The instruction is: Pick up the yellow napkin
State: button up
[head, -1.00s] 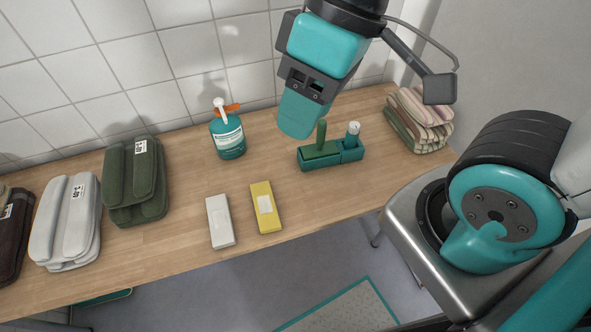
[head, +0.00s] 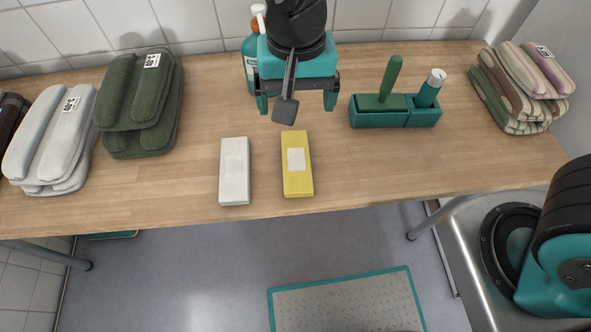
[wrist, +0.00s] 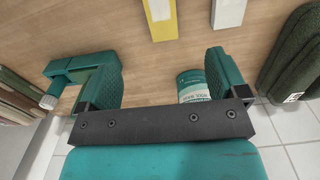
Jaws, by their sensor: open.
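The yellow napkin (head: 297,183) is a flat folded block with a white label. It lies on the wooden table near its front edge. The wrist view shows part of it (wrist: 147,16) at the top, cut off by the frame. My gripper (head: 296,104) is open and empty above the table, behind the napkin and apart from it.
A white block (head: 234,185) lies left of the napkin. A teal caddy (head: 379,118) with a green-handled tool stands to the right. A teal bottle (head: 250,70) is partly hidden behind my gripper. Folded green (head: 143,105), grey (head: 50,145) and striped (head: 520,90) cloths sit toward the ends.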

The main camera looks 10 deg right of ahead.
aim_at(296, 160)
notch_tip(296, 160, down, 17)
jog(key=shift+b, duration=0.4)
jog(key=c, duration=1)
